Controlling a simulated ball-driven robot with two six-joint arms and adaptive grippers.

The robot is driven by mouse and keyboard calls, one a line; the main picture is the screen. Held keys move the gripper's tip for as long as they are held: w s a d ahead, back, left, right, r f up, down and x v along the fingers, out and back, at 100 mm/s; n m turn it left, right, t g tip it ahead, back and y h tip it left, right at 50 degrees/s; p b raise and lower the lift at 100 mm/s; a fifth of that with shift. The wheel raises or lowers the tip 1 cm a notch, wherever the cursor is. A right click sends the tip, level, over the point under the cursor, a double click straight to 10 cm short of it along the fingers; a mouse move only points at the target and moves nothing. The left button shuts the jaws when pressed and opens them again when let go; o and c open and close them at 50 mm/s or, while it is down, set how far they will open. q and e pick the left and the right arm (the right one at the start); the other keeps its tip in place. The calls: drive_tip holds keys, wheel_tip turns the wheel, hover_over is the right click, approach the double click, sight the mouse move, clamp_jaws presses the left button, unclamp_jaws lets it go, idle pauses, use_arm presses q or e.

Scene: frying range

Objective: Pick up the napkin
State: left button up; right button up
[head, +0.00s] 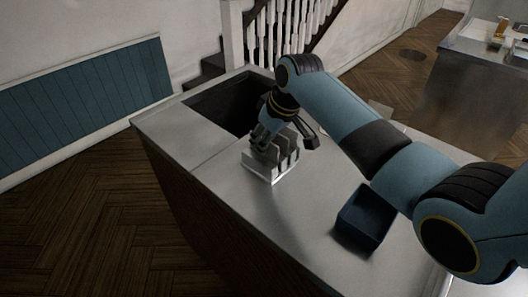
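A pale, slotted metal rack (269,167) with several upright plates or dividers stands on the steel counter. I cannot tell for certain whether a napkin is among its upright pieces, and I make out no napkin elsewhere. My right gripper (284,143) is over the rack, pointing down, with its fingers spread apart. One finger is at the rack's left back side, the other stands out to the right. I cannot tell whether the fingers touch the rack. My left gripper is not in view.
The steel counter (215,181) has a dark rectangular opening (222,101) behind the rack. A dark blue open box (362,218) stands at the front right, below my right arm. Another counter (475,85) with small items is at the far right. The counter's left front is clear.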

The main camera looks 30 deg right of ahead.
clamp_jaws()
wheel_tip(320, 180, up, 10)
drive_tip(key=shift+f+b, duration=0.25)
drive_tip(key=shift+b, duration=0.6)
drive_tip(key=shift+r, duration=0.55)
